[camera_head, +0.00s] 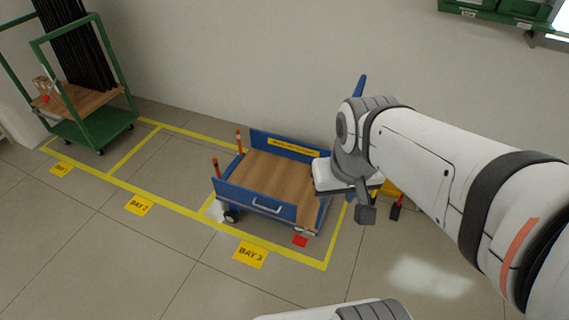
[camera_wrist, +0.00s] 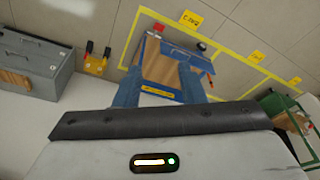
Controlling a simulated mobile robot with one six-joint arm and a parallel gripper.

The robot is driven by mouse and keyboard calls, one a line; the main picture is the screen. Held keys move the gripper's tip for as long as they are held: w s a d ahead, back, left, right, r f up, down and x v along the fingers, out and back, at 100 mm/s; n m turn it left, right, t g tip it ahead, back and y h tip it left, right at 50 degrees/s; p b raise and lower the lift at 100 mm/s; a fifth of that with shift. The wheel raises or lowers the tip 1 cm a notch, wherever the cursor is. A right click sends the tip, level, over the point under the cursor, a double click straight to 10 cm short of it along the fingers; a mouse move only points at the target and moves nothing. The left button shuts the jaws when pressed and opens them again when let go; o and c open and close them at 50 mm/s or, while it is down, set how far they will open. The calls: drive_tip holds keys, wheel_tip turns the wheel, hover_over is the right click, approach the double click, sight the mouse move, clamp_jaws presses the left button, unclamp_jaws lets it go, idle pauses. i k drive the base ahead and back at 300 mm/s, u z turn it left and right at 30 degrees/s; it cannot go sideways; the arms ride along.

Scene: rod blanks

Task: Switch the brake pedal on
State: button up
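A blue cart (camera_head: 228,192) with a wooden deck stands in the yellow-lined bay marked BAY 3. A small red pedal (camera_head: 300,241) sticks out low at its front right corner, close to the floor. It also shows in the wrist view (camera_wrist: 158,27), at the cart's far edge. Whether it is up or pressed down I cannot tell. My gripper (camera_head: 365,214) hangs above and right of the cart's right side, apart from the pedal. The arm hides the cart's back right corner.
A green cart (camera_head: 84,134) with dark rods stands at the back left. A yellow item with red and black handles (camera_wrist: 97,62) and a grey case (camera_wrist: 35,62) lie beside the blue cart. Two orange-tipped posts rise at its left. The floor in front is clear.

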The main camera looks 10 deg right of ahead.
sight(301, 241)
drive_tip(key=k, duration=1.35)
drive_tip(key=u, duration=0.3)
drive_tip(key=i, duration=2.1)
drive_tip(key=z, duration=0.75)
